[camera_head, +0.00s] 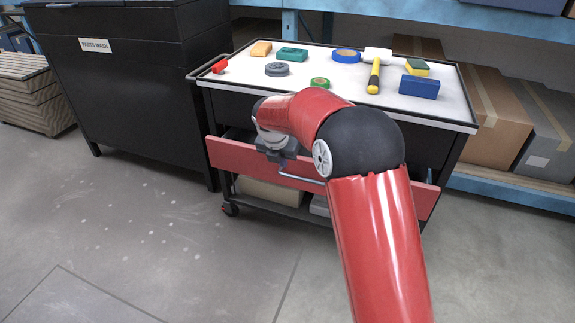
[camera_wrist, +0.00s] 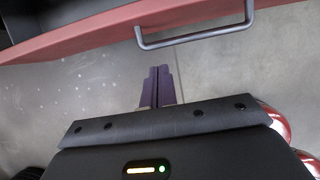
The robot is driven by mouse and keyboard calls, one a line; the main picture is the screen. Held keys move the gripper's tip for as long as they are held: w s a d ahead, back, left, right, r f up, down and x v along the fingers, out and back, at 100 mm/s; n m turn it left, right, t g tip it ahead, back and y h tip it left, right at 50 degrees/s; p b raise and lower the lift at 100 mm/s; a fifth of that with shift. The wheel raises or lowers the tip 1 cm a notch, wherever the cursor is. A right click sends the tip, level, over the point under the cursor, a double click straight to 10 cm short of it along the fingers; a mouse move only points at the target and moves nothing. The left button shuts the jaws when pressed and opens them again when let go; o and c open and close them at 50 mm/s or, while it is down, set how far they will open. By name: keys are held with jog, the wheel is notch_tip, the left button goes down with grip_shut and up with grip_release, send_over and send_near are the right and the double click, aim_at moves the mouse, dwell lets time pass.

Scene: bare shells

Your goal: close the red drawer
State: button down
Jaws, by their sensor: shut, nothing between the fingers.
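The red drawer (camera_head: 226,154) sits below the top of a dark tool cart and stands out from it, with a dark gap behind its front. In the wrist view the drawer's red front (camera_wrist: 75,38) crosses the top of the picture, with part of its dark inside at upper left. Its grey bar handle (camera_head: 300,178) also shows in the wrist view (camera_wrist: 195,38). My gripper (camera_wrist: 159,70) is shut and empty, its fingertips pictured just below the handle and apart from it. In the head view my arm covers the middle of the drawer front and most of the gripper.
The cart top (camera_head: 335,88) carries several items, including a yellow-handled mallet (camera_head: 374,75) and a blue box (camera_head: 419,87). A black parts washer (camera_head: 120,75) stands at left. Cardboard boxes (camera_head: 525,120) sit on a blue shelf at right. The floor in front at left is clear.

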jog(key=d+v, duration=0.1)
jog(key=v, duration=0.4)
jog(key=w+d+f+m+t+y+b, duration=0.35)
jog(key=d+f+t, duration=0.2)
jog(key=f, duration=0.55)
jog(key=s+d+m+t+y+b, duration=0.4)
jog(key=s+d+m+t+y, duration=0.2)
jog(key=s, duration=0.5)
jog(key=shift+n, duration=0.25)
jog(key=x, duration=0.4)
jog(key=d+p+x, duration=0.1)
jog(key=x, duration=0.2)
jog(key=w+d+r+p+x, duration=0.1)
jog(key=x, duration=0.3)
jog(key=shift+w, duration=0.7)
jog(key=shift+d+f, duration=0.1)
